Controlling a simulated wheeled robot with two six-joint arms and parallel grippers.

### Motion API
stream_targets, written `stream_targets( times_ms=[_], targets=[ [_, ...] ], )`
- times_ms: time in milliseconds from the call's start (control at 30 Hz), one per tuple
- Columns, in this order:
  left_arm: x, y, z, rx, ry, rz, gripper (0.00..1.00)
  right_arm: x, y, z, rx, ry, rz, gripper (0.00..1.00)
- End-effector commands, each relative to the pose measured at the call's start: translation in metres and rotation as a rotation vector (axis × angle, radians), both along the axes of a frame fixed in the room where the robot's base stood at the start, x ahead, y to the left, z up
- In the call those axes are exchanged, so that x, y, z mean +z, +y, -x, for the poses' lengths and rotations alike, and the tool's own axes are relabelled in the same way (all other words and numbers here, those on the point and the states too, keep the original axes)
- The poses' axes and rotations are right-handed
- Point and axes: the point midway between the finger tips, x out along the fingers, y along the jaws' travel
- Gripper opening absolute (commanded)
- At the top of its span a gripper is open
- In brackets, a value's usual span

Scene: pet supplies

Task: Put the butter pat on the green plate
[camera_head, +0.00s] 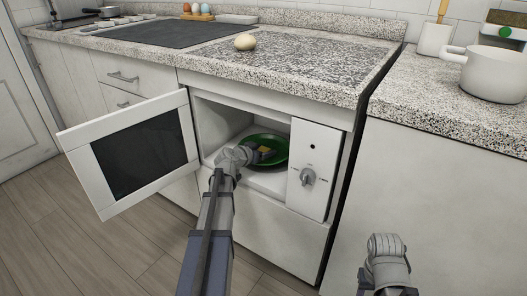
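The green plate (281,145) lies inside the open microwave (317,150) built into the counter front. A small yellow piece that looks like the butter pat (264,149) shows at the middle of the plate, close to my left gripper's tip. I cannot tell whether it rests on the plate or is held. My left gripper (256,156) reaches through the opening over the plate's near left part. Its fingers are small and partly hidden by my wrist, so their opening is unclear. My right arm shows at the lower right; its fingers are not visible.
The microwave door (140,150) stands swung open to the left. The control panel with a knob (308,177) borders the opening on the right. The granite counter (300,60) above carries a pale round item (245,41). A white pot (492,75) stands at the right.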

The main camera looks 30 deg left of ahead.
Motion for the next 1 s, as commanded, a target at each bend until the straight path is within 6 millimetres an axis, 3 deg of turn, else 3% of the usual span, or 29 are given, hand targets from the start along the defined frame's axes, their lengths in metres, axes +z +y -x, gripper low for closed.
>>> stream_targets(
  times_ms=[100, 400, 800, 1000],
  targets=[
    [0.0, 0.0, 0.0, 0.0, 0.0, 0.0, 0.84, 0.0, 0.0, 0.0, 0.0, 0.0, 0.0, 0.5],
    [0.006, 0.0, 0.0, 0.0, 0.0, 0.0, 0.84, 0.006, 0.0, 0.0, 0.0, 0.0, 0.0, 0.5],
    [0.036, 0.004, 0.073, 0.002, 0.0, 0.0, 0.84, 0.036, 0.0, 0.0, 0.005, 0.001, 0.0, 0.5],
    [0.046, 0.007, 0.099, 0.001, 0.0, 0.001, 0.84, 0.046, 0.0, 0.0, 0.008, 0.002, 0.0, 0.5]
  ],
)
